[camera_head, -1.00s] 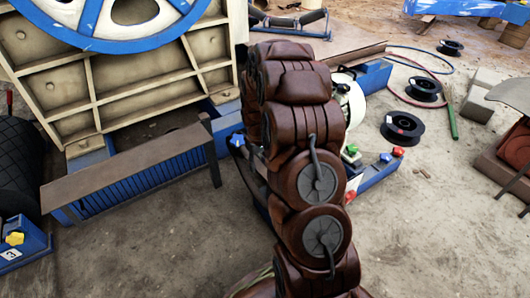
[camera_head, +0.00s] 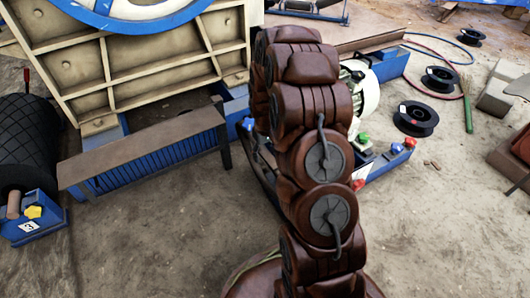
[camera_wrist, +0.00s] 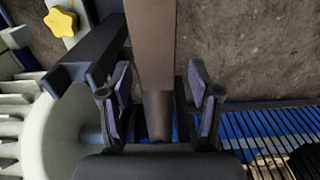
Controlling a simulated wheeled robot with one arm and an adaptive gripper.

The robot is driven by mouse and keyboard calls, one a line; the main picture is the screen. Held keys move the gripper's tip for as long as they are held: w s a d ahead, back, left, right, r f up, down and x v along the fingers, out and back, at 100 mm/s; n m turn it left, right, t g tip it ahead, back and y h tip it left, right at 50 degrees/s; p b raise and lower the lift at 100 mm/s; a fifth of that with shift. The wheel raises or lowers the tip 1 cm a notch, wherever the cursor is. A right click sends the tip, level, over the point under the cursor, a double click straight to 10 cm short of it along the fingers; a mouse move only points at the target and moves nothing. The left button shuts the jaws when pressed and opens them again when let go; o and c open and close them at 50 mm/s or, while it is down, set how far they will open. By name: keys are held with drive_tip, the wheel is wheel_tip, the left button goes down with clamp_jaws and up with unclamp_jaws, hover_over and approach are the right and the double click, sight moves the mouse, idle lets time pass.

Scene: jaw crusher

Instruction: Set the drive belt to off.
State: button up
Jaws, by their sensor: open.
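My gripper (camera_wrist: 160,105) is open in the wrist view, with a dark padded finger on each side. A long brown-grey bar (camera_wrist: 152,45) runs from the top edge down between the fingers; I cannot tell whether they touch it. In the head view my arm hides the gripper. A pale green motor (camera_head: 362,95) stands just right of my arm, with a green knob (camera_head: 362,138) and red knob (camera_head: 410,142) on the blue base by it. A finned pale motor body (camera_wrist: 50,125) is at left in the wrist view. I cannot make out the drive belt or its setting.
A yellow star knob (camera_wrist: 61,21) is at upper left in the wrist view. A blue grille (camera_wrist: 270,128) lies at lower right. In the head view, a brown plate (camera_head: 140,145) stands left of my arm, and black spools (camera_head: 415,118) lie on the right floor.

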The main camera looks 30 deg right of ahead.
wheel_tip(320, 180, up, 12)
idle(0.6)
idle(0.4)
wheel_tip(320, 180, up, 30)
drive_tip(key=p, duration=2)
hover_over(265, 154)
drive_tip(key=s+a, duration=1.3)
drive_tip(key=s+a+r+g+p, duration=0.1)
drive_tip(key=s+a+r+p, duration=0.2)
drive_tip(key=s+r+p, duration=0.7)
drive_tip(key=s+a+r+p, duration=0.3)
drive_tip(key=s+r+p, duration=0.7)
drive_tip(key=s+r, duration=0.1)
drive_tip(key=shift+a+r+n+g+p, duration=0.3)
drive_tip(key=shift+r+g+p, duration=0.1)
drive_tip(key=shift+r, duration=0.5)
drive_tip(key=shift+w, duration=0.1)
